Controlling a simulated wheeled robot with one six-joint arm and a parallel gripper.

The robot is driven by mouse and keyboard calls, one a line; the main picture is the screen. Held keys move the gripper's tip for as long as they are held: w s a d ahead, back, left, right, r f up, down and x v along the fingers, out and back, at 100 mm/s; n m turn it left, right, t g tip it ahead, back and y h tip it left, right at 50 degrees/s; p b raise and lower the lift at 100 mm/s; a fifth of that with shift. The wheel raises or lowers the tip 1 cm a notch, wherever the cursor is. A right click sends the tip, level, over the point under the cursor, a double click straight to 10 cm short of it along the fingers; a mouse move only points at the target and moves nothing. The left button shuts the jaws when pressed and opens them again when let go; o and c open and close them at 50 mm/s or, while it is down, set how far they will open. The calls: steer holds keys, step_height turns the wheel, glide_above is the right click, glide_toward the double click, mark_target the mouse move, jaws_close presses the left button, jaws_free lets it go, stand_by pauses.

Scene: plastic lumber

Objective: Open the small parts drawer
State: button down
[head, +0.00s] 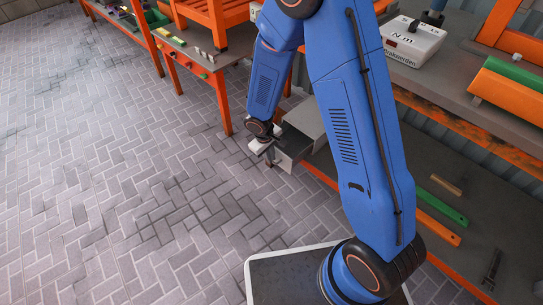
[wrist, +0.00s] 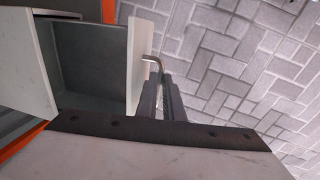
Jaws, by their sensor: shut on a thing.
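The small parts drawer (head: 292,149) is a grey box sticking out of its grey cabinet (head: 305,118), which stands on the lower shelf under the workbench. In the wrist view the drawer (wrist: 92,60) is pulled well out, and its visible interior looks empty. Its pale front panel (wrist: 140,50) carries a bent metal handle (wrist: 153,61). My gripper (wrist: 160,78) is shut on this handle, its dark fingers just outside the front panel. In the head view my gripper (head: 262,146) is small and partly hidden by my wrist, at the drawer's front.
An orange-framed workbench (head: 440,110) runs along the right, with a labelled white box (head: 412,42) on top. Orange and wooden pieces lie on its lower shelf (head: 450,225). Another orange table (head: 190,60) stands behind. The paved floor (head: 120,190) left of the drawer is clear.

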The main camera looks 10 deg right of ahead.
steer(key=c, duration=1.9)
jaws_free()
step_height(320, 180, up, 17)
steer(key=s+a, duration=0.1)
steer(key=a, duration=0.1)
steer(key=shift+s+a, duration=0.3)
steer(key=shift+s, duration=0.05)
steer(key=shift+d+r, duration=0.1)
steer(key=shift+r, duration=0.05)
steer(key=s+d+r+m+t+y, duration=0.1)
steer(key=s+d+r+m, duration=0.1)
steer(key=s+d+r, duration=0.4)
steer(key=s+d+r+m, duration=0.1)
steer(key=s+d+r, duration=0.2)
steer(key=d+r, duration=0.5)
steer(key=s+d+r+m+t, duration=0.1)
steer(key=s+d+r+m, duration=0.1)
steer(key=s, duration=0.6)
steer(key=s+d+r+m+t, duration=0.1)
steer(key=s+d+r, duration=0.3)
steer(key=s, duration=0.4)
steer(key=shift+s+d+r+m+t+y, duration=0.3)
steer(key=shift+s+d+r+m, duration=0.15)
steer(key=shift+r, duration=0.4)
